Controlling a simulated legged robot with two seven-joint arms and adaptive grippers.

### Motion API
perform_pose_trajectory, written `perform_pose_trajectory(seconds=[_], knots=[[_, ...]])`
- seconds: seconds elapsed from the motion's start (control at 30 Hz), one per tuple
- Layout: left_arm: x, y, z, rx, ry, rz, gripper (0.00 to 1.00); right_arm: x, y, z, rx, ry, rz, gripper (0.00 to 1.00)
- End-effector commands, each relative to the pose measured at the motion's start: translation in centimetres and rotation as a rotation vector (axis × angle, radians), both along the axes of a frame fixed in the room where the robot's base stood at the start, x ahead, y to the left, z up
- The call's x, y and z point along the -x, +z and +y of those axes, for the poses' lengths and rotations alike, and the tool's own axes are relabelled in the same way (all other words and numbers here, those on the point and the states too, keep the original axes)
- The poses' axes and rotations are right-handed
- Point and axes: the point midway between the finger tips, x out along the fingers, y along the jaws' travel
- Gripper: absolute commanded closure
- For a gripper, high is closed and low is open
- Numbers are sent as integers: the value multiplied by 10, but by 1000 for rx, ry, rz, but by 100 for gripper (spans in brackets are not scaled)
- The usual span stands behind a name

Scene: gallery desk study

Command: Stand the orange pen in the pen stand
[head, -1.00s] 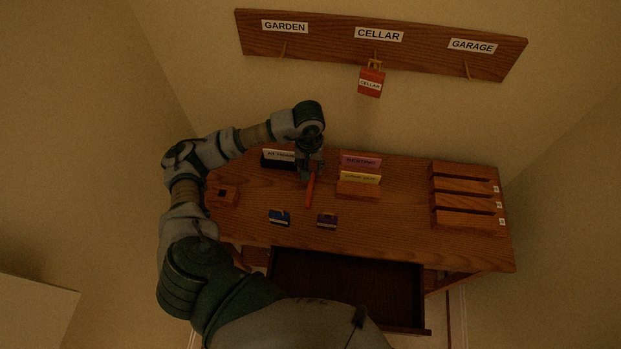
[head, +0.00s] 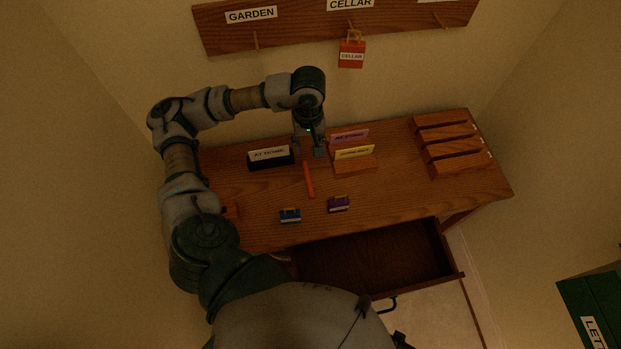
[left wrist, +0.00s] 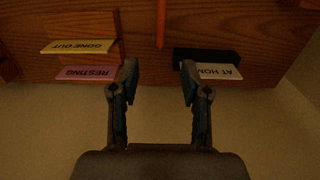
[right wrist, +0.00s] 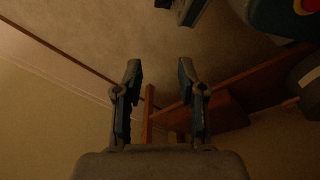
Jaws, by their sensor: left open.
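The orange pen (head: 309,180) lies on the desk, pointing roughly from the wall side to the front. My left gripper (head: 308,150) is open and empty, just past the pen's wall-side end. In the left wrist view the pen (left wrist: 161,22) shows at the top edge, in line with the gap between the open fingers (left wrist: 159,70) and apart from them. A small wooden block (head: 231,212), which appears to be the pen stand, is at the desk's left, mostly hidden by my left arm. My right gripper (right wrist: 158,75) is open and empty in the right wrist view.
A black AT HOME sign holder (head: 270,164) stands left of my left gripper, and a wooden holder (head: 355,169) with pink and yellow signs stands right. The drawer (head: 375,262) is open. Slotted racks (head: 450,150) stand right.

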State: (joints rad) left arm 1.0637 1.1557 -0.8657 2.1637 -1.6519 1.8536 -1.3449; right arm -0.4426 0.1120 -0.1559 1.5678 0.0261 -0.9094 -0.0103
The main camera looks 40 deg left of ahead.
Motion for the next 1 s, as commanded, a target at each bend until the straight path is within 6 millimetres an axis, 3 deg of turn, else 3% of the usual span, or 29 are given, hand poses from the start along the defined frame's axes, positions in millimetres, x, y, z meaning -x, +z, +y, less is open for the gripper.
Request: perform_pose_trajectory(seconds=[0.17,0.4,0.6,0.87,1.0], knots=[[2,-14,4,2,12,3,54,-2,4,2,12,-1,-1,60],[3,-73,10,8,11,7,54,-6,11,4,10,-3,-5,60],[2,-111,9,10,11,4,54,-9,18,6,9,-3,-5,60],[2,-132,6,6,10,2,54,-14,24,7,6,-2,-13,60],[3,-155,8,6,10,4,54,-13,23,6,7,-3,-10,60]])
